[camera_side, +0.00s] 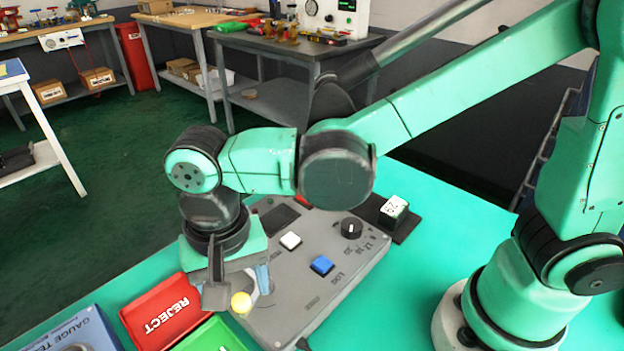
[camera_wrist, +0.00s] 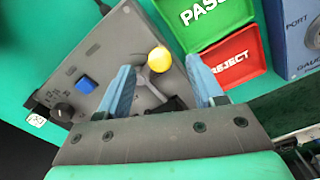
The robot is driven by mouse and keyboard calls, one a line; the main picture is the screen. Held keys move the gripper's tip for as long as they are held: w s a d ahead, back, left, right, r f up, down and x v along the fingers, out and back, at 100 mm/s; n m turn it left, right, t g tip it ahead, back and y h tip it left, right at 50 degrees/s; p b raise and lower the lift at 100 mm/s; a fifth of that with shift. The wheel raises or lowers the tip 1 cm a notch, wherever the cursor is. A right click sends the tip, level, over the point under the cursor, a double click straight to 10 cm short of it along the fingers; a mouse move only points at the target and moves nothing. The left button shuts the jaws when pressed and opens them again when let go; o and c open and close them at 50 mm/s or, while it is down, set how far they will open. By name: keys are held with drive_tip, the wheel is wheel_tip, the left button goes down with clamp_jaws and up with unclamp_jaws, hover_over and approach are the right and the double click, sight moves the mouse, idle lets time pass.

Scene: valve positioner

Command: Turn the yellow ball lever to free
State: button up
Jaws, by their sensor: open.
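The yellow ball (camera_side: 241,302) of the lever shows at the left end of the grey control box (camera_side: 305,290) in the side view, close by my gripper (camera_side: 235,290). In the wrist view the yellow ball (camera_wrist: 159,60) lies a little beyond and between the tips of my gripper's two blue fingers (camera_wrist: 163,85). A grey lever arm (camera_wrist: 148,82) runs from the ball back toward my gripper. My gripper is open, with a wide gap between the fingers, and nothing is held. The lever's position marks are not readable.
The box also carries a blue button (camera_side: 321,265), a white button (camera_side: 290,240) and a black knob (camera_side: 351,228). A red REJECT tray (camera_side: 160,310), a green PASS tray (camera_wrist: 207,22) and a blue gauge box (camera_side: 85,335) stand close beside it. A white block (camera_side: 394,208) sits behind.

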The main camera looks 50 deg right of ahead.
sight(241, 299)
drive_tip(key=shift+f, duration=1.5)
clamp_jaws()
